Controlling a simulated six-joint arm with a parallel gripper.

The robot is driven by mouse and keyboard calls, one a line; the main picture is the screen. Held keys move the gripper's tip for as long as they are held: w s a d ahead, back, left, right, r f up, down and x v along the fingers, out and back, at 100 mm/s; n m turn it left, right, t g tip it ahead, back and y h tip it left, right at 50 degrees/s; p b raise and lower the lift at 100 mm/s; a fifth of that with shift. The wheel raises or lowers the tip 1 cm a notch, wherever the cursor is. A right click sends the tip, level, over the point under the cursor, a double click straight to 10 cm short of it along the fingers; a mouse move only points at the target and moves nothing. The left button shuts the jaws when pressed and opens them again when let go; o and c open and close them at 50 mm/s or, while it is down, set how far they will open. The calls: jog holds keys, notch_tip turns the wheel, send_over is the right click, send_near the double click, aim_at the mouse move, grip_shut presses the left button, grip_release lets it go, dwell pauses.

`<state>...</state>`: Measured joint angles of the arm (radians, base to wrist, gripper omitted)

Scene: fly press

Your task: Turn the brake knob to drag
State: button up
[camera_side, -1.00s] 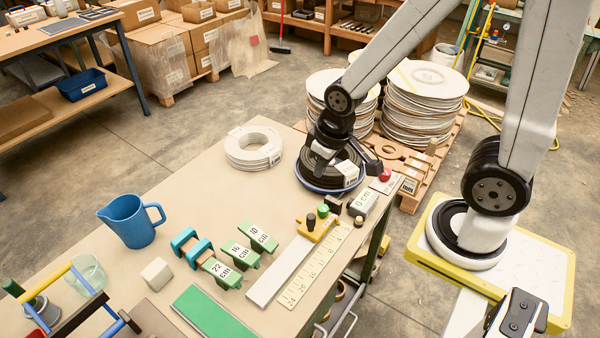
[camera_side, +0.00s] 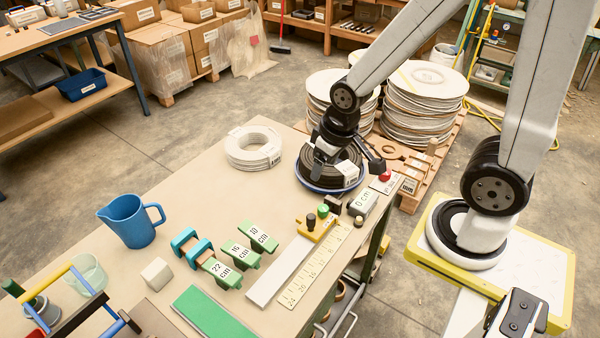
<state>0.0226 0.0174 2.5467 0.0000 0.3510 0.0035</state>
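My gripper (camera_side: 335,142) is over the black coil (camera_side: 325,172), which sits on a blue-rimmed round base (camera_side: 327,190) at the far right end of the bench. Its fingertips are small, dark and merge with the coil, so I cannot tell whether they are open or shut, or touching anything. A dark part reaching right from the wrist ends near a red knob (camera_side: 385,175) beside a white label. I cannot tell which part is the brake knob or how it is set; it may be hidden behind my gripper.
A white coil (camera_side: 253,148) lies left of the base. Nearer stand a 0 cm block (camera_side: 363,202), a yellow stop (camera_side: 316,227) with black and green knobs, a ruler (camera_side: 315,267), green cm blocks (camera_side: 241,254) and a blue jug (camera_side: 131,220). The bench between jug and white coil is clear.

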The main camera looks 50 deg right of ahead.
jog(key=shift+o, duration=0.5)
jog(key=w+d+f+m, duration=0.2)
jog(key=d+m, duration=0.1)
jog(key=d, duration=0.4)
jog(key=shift+f+g, duration=0.15)
jog(key=shift+g, duration=0.15)
jog(key=m+g, duration=0.2)
jog(key=m, duration=0.6)
send_near(384, 175)
jog(key=shift+w+d+f, duration=0.15)
jog(key=shift+d+f, duration=0.55)
jog(key=shift+d, duration=0.25)
jog(key=shift+f, duration=0.1)
jog(key=shift+f, duration=3.8)
